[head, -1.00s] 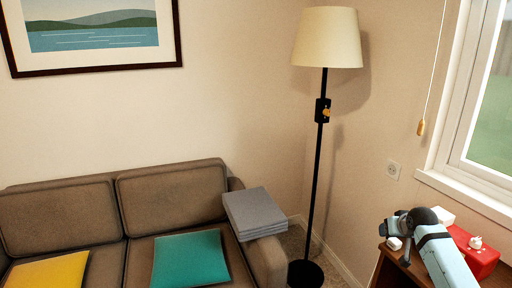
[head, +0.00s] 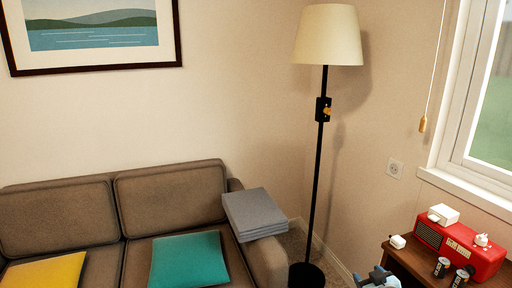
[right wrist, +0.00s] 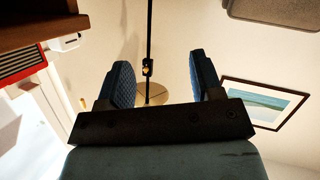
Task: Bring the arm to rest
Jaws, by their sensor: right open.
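My right gripper (head: 378,279) shows at the bottom edge of the head view, left of the wooden side table (head: 402,258). In the right wrist view its two blue fingers (right wrist: 157,80) stand wide apart with nothing held between them. Beyond the gap the floor lamp (right wrist: 150,40) appears, some distance away. Most of my right arm is outside the head view. My left gripper is in neither view.
A red radio (head: 460,248) with a white box (head: 443,214) on it stands on the side table, near two small dark cylinders (head: 441,267). A floor lamp (head: 322,120) and a brown sofa (head: 170,190) with grey folded cloth (head: 255,213) stand to the left.

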